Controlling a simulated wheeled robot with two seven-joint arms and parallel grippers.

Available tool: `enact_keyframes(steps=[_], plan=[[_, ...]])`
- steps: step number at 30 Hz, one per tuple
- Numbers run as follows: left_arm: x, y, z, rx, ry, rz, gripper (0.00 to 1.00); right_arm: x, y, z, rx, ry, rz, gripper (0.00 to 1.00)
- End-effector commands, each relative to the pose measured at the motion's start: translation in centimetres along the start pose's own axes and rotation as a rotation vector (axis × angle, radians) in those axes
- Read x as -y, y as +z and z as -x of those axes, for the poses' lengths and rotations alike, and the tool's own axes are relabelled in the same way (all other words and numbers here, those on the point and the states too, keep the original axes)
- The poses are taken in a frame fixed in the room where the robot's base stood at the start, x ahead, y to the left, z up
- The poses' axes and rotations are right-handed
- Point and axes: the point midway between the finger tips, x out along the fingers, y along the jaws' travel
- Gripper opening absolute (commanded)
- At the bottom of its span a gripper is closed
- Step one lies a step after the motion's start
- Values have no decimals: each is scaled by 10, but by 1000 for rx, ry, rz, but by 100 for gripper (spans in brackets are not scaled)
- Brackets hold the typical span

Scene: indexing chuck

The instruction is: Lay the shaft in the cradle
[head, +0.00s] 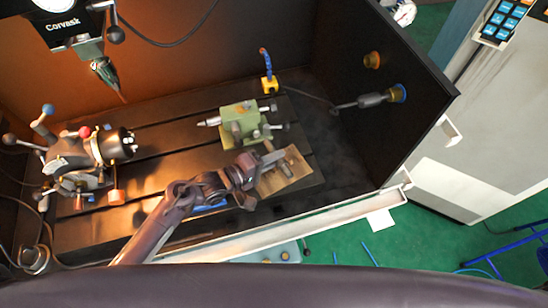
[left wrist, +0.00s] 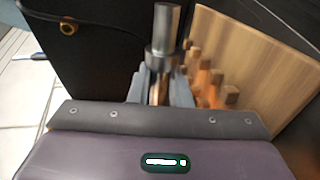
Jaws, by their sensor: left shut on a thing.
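My left gripper (head: 270,160) reaches in from the left and is over the wooden cradle board (head: 291,179) in the head view. In the left wrist view the gripper (left wrist: 160,92) is shut on the shaft (left wrist: 166,30), a grey metal stepped bar with a wider collar. The shaft's narrower lower part is between the fingers, and its far end points away from the gripper. The wooden board with its row of pegs (left wrist: 250,55) is just right of the shaft. I cannot tell whether the shaft touches it. In the head view the shaft is hard to make out. My right gripper is not in view.
A green tailstock (head: 239,122) stands on the slotted bed behind the board. The indexing chuck (head: 115,146) is at the left, with a drill head (head: 104,72) above. A blue-and-yellow post (head: 268,80) is at the back. The dark side wall (head: 400,140) bounds the right.

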Motion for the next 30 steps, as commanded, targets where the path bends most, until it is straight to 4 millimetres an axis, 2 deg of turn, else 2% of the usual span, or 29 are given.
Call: enact_keyframes(steps=[16,30], plan=[[-2,0,0,0,4,-1,0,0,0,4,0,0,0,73],[9,0,-2,0,4,-1,0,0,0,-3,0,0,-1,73]])
